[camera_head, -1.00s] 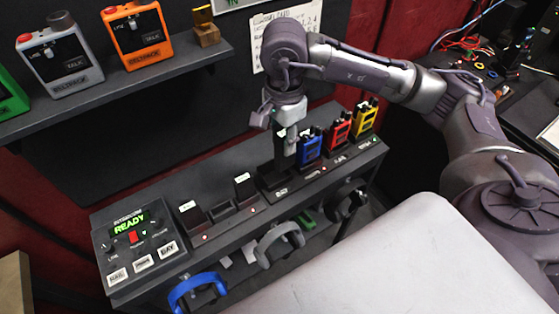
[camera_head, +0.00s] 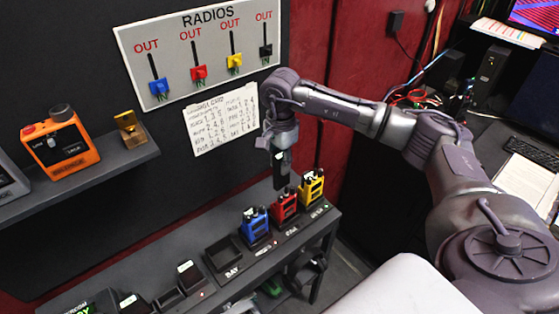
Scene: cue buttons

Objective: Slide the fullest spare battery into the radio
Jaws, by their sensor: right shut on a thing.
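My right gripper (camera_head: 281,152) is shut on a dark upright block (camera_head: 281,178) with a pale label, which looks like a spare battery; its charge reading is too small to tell. A red radio (camera_head: 284,204) and a yellow radio (camera_head: 311,186) stand beside the blue one on the console shelf. The tray marked BAY (camera_head: 229,266) looks empty. Two dark batteries with pale labels, one near (camera_head: 187,276) and one far left (camera_head: 128,302), stand in a rack with an empty slot between them. My left gripper is not in view.
A RADIOS board (camera_head: 205,24) hangs on the wall, with OUT above each coloured tag. A handwritten sheet (camera_head: 222,121) is below it. An orange beltpack (camera_head: 59,145) and a small brass-coloured block (camera_head: 130,128) sit on a wall shelf at left. A desk with a keyboard (camera_head: 533,151) is at right.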

